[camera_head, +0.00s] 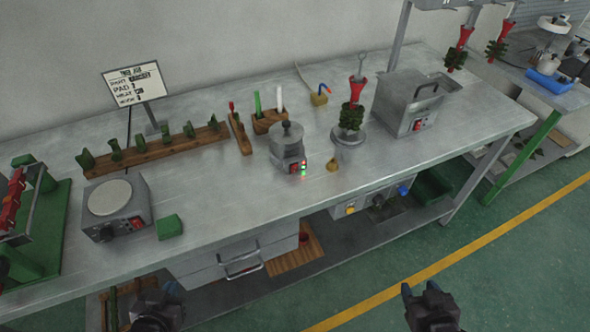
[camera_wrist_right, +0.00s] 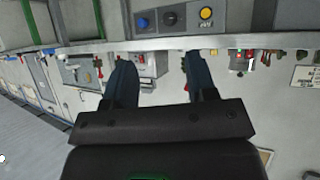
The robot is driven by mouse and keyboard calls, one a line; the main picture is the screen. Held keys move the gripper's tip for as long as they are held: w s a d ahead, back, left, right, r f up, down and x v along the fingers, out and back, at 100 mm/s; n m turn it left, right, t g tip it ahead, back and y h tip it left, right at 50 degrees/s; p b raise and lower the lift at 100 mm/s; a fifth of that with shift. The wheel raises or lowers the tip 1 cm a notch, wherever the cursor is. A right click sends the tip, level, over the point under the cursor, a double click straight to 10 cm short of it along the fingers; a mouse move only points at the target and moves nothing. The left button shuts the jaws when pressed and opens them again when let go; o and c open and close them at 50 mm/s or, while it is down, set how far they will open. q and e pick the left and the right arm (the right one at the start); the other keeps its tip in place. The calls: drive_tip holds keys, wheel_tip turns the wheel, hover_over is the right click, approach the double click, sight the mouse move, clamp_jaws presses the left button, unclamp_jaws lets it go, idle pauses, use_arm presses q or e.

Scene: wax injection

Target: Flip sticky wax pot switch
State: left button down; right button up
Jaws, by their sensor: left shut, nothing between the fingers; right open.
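A small grey metal pot (camera_head: 288,148) with a round lid and knob, which looks like the sticky wax pot, stands on the bench near the middle. Its red switch (camera_head: 294,168) is on the front, beside lit red and green lights (camera_head: 303,168). The pot also shows upside down in the right wrist view (camera_wrist_right: 241,65), beyond the fingers. My right gripper (camera_head: 420,290) is open and empty, low in front of the bench and right of the pot; its two fingers (camera_wrist_right: 160,80) stand apart. My left gripper (camera_head: 158,295) is shut and empty at the bottom left, apart from the bench.
A hotplate (camera_head: 118,200) and green block (camera_head: 169,226) lie left of the pot. A pen holder (camera_head: 270,121) stands behind it. A can with a green wax tree (camera_head: 350,135) and a larger grey box (camera_head: 405,105) stand to its right. The bench front edge (camera_head: 330,202) lies before my grippers.

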drive_tip(key=shift+c, duration=0.3)
drive_tip(key=shift+s+f, duration=0.1)
clamp_jaws()
idle(1.2)
